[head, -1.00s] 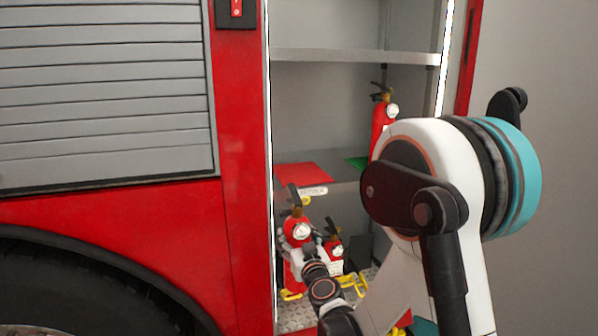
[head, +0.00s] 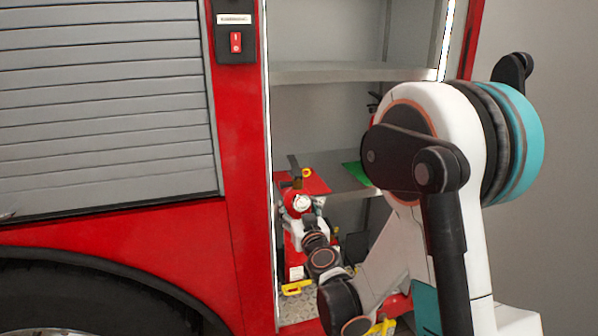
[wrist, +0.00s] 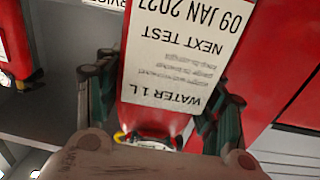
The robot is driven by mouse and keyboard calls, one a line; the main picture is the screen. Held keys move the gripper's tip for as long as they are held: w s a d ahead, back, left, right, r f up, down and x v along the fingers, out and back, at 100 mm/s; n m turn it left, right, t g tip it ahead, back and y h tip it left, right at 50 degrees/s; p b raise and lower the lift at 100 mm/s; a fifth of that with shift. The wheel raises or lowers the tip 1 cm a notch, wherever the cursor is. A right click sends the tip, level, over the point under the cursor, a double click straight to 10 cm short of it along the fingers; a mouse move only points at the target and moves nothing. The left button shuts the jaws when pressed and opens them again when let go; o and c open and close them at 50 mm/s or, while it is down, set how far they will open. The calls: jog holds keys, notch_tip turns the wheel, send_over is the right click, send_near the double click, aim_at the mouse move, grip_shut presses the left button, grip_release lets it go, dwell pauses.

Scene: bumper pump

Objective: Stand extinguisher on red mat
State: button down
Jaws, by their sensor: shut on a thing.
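A red extinguisher (head: 299,202) with a dark lever and white round tag is in my gripper (head: 300,232), roughly upright. The wrist view shows its white label (wrist: 178,60), reading WATER 1 L, with a finger of my gripper (wrist: 160,105) closed on each side of the body. The red mat (head: 319,183) lies on the middle shelf at the left of the locker. The extinguisher's top overlaps the mat in the head view, its body lower, in front of the shelf.
A green mat (head: 356,173) lies right of the red mat. The extinguisher there is mostly hidden behind my arm; another red extinguisher (wrist: 14,40) shows in the wrist view. An upper shelf (head: 345,73) spans above. A yellow bracket (head: 297,287) is on the locker floor.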

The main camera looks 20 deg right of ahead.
aim_at(298, 171)
notch_tip(298, 171, up, 12)
jog(key=p, duration=1.1)
jog(key=shift+r, duration=0.2)
jog(key=shift+f, duration=0.15)
